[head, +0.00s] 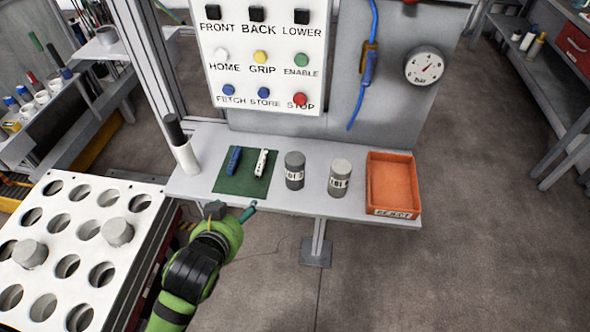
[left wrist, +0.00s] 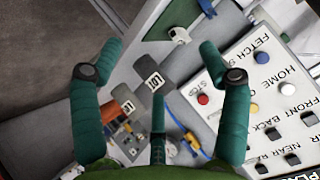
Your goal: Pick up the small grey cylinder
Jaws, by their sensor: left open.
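Two grey cylinders with white label bands stand upright on the grey shelf (head: 270,203). The darker grey cylinder (head: 295,171) is on the left and the lighter-topped grey cylinder (head: 340,179) is on the right, slightly shorter-looking. In the left wrist view the darker one (left wrist: 153,74) and the lighter one (left wrist: 123,94) lie beyond the fingers. My left gripper (head: 232,212) is in front of the shelf's front edge, left of both cylinders and apart from them. Its teal fingers (left wrist: 159,55) are spread, with nothing held. My right gripper is not in view.
A green mat (head: 230,185) with a blue and a white item lies left of the cylinders. An orange bin (head: 391,180) stands right. A white, black-topped marker (head: 182,148) stands at the shelf's left end. A button panel (head: 262,85) rises behind; a white holed rack (head: 85,255) is left.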

